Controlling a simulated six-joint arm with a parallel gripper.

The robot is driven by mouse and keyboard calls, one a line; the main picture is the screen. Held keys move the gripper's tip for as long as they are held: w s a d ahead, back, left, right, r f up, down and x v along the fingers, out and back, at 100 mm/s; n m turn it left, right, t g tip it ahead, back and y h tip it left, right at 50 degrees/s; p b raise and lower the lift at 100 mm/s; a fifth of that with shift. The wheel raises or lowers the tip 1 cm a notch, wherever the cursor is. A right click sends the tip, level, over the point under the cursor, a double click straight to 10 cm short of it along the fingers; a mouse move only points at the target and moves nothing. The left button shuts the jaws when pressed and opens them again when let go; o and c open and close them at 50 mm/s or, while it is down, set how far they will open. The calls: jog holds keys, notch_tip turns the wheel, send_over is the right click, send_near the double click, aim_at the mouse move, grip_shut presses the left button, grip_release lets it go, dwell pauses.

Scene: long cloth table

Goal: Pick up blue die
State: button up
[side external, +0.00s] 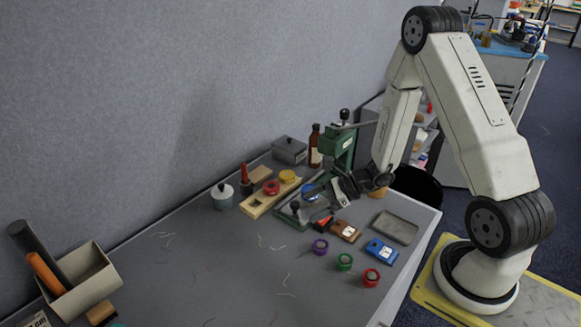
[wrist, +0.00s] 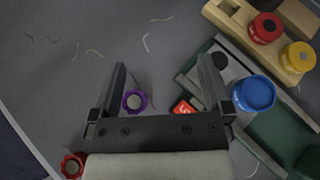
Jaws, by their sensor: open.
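The blue die (side external: 312,190) is a round, knob-like piece at the green press (side external: 338,147). In the wrist view the blue die (wrist: 254,94) lies just right of my right finger, over the press's green base (wrist: 275,135). My gripper (side external: 340,196) is low beside the press, open and empty. In the wrist view my gripper (wrist: 162,66) has its fingers wide apart with bare table between their tips. The blue die is outside the fingers. I cannot tell its exact support.
A wooden rack (side external: 256,208) holds a red and a yellow die. Purple (side external: 320,247), green (side external: 344,262) and red (side external: 371,277) rings lie at the front. A blue pad (side external: 381,251) and grey tray (side external: 395,228) sit right. The table's left middle is mostly clear.

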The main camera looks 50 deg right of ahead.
aim_at(310, 185)
jog(key=d+f+m+t+h, duration=0.1)
jog(key=d+m+h, duration=0.1)
jog(key=d+m, duration=0.1)
jog(key=w+d+f+m+t+h, duration=0.1)
jog(key=d+f+m+t+h, duration=0.1)
jog(key=d, duration=0.2)
jog(key=d+f+m+t+h, duration=0.1)
jog(key=d+m+t, duration=0.1)
jog(key=d+m, duration=0.1)
jog(key=shift+w+d+f+m+h, duration=0.15)
jog(key=shift+d+h, duration=0.05)
jog(key=shift+d, duration=0.15)
jog(key=shift+w+d+f+m+h, duration=0.1)
jog(key=shift+d+f+m+h, duration=0.1)
jog(key=shift+d, duration=0.1)
jog(key=shift+x, duration=3.9)
jog(key=shift+w+r, duration=0.1)
jog(key=shift+r, duration=0.05)
grip_shut()
jog(key=shift+r, duration=0.1)
jog(key=shift+r, duration=1)
jog(key=s+a+r, duration=0.3)
jog(key=s+r, duration=0.8)
jog(key=s, duration=0.2)
jog(key=shift+s+a, duration=0.25)
jog(key=shift+a, duration=0.15)
